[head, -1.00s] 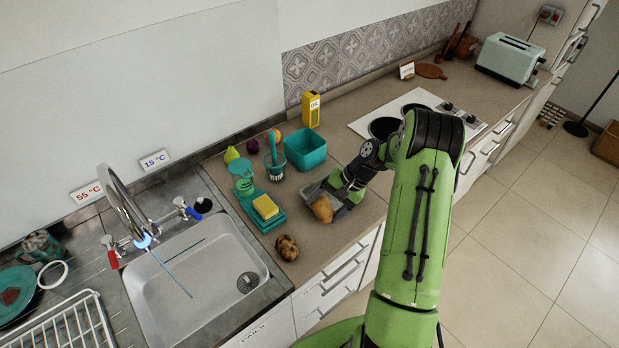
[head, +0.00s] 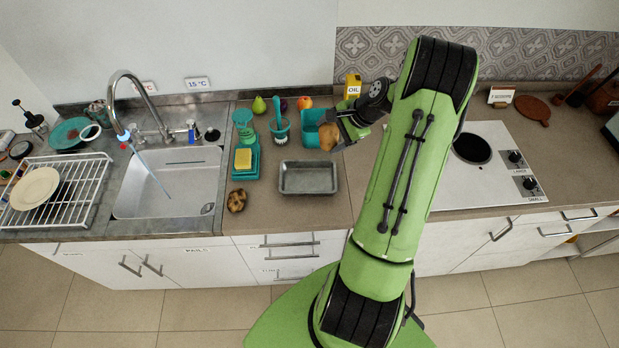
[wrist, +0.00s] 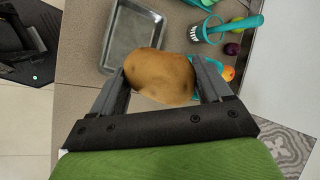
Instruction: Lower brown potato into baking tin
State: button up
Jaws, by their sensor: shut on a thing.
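My gripper (head: 336,131) is shut on the brown potato (head: 328,137), which is held up off the counter. In the wrist view the potato (wrist: 160,75) sits between the two fingers of my gripper (wrist: 160,84). The baking tin (head: 308,192) is a grey, shallow rectangular tin on the counter. It looks empty in the head view. In the head view the potato is behind and to the right of the tin. The tin (wrist: 113,47) also shows beyond the potato in the wrist view, with its near right corner partly covered by it.
A dark mottled potato (head: 236,201) lies left of the tin. A yellow sponge (head: 243,159) rests on a teal tray. The sink (head: 170,185) is left, the hob (head: 480,180) right.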

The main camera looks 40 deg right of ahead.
jog(key=shift+w+a+f, duration=0.15)
jog(key=shift+a+f, duration=0.05)
jog(key=shift+f, duration=0.05)
notch_tip(320, 180, down, 10)
jog(key=b, duration=0.7)
jog(key=shift+r, duration=0.2)
jog(key=shift+w+a, duration=0.1)
jog(key=shift+r, duration=0.1)
jog(key=shift+w+a, duration=0.3)
jog(key=shift+w, duration=0.15)
